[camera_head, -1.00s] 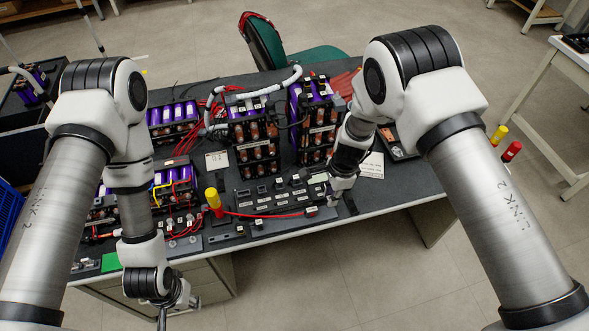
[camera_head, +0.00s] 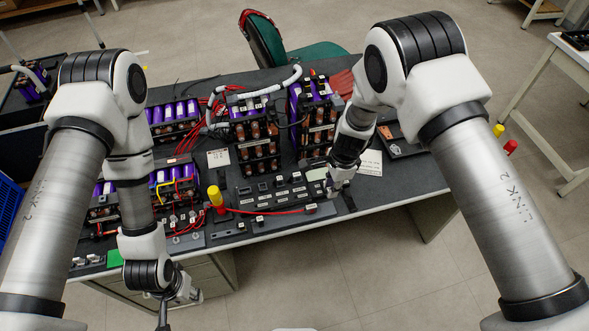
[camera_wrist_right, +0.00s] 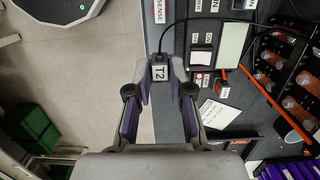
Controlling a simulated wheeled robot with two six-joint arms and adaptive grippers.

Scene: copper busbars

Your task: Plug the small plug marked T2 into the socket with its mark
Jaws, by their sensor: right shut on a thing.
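The small plug marked T2 (camera_wrist_right: 159,71) is black with a white label, between the fingertips of my right gripper (camera_wrist_right: 161,77) in the right wrist view. My right gripper is shut on it, and a thin black cable runs from its top. In the head view the right gripper (camera_head: 333,188) is over the right end of the dark socket panel (camera_head: 262,204); the plug is too small to make out there. The sockets' marks are too small to read. My left gripper (camera_head: 186,293) hangs low at the table's front edge, its fingers unclear.
A yellow-handled tool (camera_head: 215,198) stands left of the panel, with a red cable (camera_head: 270,212) along its front. Battery and busbar modules (camera_head: 256,140) stand behind the panel. A white card (camera_head: 370,163) lies to the right. The table's front edge is close.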

